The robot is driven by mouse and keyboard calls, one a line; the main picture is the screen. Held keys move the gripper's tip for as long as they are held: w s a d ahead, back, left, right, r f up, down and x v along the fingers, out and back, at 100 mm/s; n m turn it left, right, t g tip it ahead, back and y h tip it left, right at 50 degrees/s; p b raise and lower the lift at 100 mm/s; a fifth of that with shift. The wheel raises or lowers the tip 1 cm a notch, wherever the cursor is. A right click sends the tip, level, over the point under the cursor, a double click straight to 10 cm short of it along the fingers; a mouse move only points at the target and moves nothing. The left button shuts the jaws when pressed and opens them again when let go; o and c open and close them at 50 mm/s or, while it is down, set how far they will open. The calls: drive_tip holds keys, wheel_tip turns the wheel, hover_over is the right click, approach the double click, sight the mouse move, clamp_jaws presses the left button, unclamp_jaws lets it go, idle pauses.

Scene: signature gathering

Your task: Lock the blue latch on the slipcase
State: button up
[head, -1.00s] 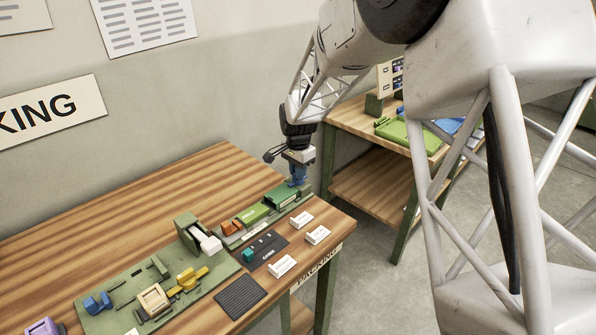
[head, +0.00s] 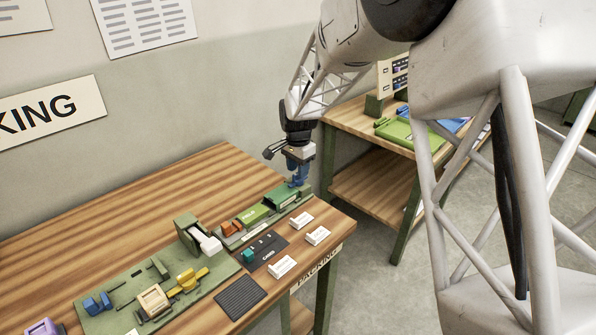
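My gripper (head: 298,176) points down over the right end of the long green holder on the near table. Its fingertips look blue and are too small to tell open or shut. A dark green case-like block (head: 283,197) sits in that holder, just below and left of the fingertips; it may be the slipcase. I cannot make out a separate blue latch there, as the gripper covers that end. A blue part (head: 97,304) stands on the left end of the green board (head: 125,293), far from my gripper.
Beside the dark green block are a lighter green block (head: 252,214) and an orange part (head: 231,228). A dark panel (head: 263,250) and white label blocks (head: 283,267) lie in front. The table's back is bare. A second table (head: 350,120) stands behind right.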

drive_tip(key=shift+r, duration=3.25)
drive_tip(key=s+d+r+n, duration=0.1)
drive_tip(key=s+d+r, duration=0.3)
drive_tip(key=s, duration=0.3)
drive_tip(key=s+d+r+n+t, duration=0.1)
drive_tip(key=s+d+r+n, duration=0.15)
drive_tip(key=s, duration=0.35)
drive_tip(key=s+d+r+n, duration=0.1)
drive_tip(key=s+d+r, duration=0.35)
drive_tip(key=s, duration=0.25)
drive_tip(key=s+d+f+n, duration=0.1)
drive_tip(key=s+d+n, duration=0.1)
drive_tip(key=s, duration=1)
drive_tip(key=s+d+f+n+t, duration=0.1)
drive_tip(key=s+d, duration=0.4)
drive_tip(key=s, duration=0.8)
drive_tip(key=shift+n+t, duration=0.3)
drive_tip(key=shift+n, duration=0.45)
